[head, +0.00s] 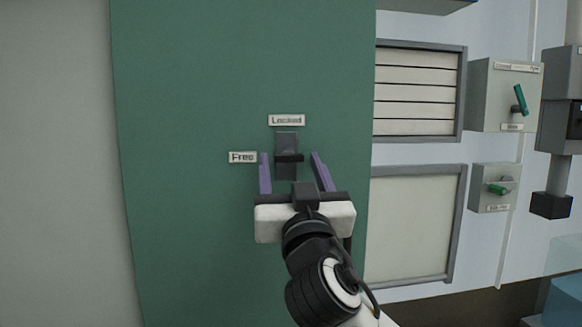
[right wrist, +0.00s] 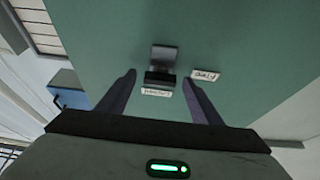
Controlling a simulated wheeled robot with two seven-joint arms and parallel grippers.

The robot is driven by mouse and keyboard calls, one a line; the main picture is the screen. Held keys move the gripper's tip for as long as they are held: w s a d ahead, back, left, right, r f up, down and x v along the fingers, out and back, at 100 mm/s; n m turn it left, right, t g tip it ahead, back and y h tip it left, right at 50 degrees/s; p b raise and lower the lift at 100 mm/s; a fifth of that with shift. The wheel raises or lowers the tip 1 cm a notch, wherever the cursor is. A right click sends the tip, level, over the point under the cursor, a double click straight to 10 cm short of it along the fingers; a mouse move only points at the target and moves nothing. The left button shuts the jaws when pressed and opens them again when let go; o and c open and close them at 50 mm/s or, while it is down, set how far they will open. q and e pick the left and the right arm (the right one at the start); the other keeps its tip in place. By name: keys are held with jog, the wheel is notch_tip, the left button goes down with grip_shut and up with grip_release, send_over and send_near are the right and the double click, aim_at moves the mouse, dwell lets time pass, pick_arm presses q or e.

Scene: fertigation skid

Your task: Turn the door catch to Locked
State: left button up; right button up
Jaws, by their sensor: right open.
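The door catch (head: 287,142) is a grey upright plate with a dark handle (head: 289,157) across its middle, on a green door (head: 190,230). The "Locked" label (head: 286,120) is above the catch and the "Free" label (head: 243,157) is to its left. My right gripper (head: 290,158) is open, with one purple finger on each side of the catch and a gap to both. In the right wrist view the catch (right wrist: 164,54) shows between and just beyond the fingertips (right wrist: 160,77). I cannot tell which label the handle points to. My left gripper is not in view.
Right of the door are a louvred vent (head: 418,90), a framed blank panel (head: 412,225) and two grey switch boxes with green levers, an upper one (head: 490,95) and a lower one (head: 485,200). The door face around the catch is clear.

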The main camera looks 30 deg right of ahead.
jog(key=shift+c, duration=0.4)
jog(key=c, duration=1)
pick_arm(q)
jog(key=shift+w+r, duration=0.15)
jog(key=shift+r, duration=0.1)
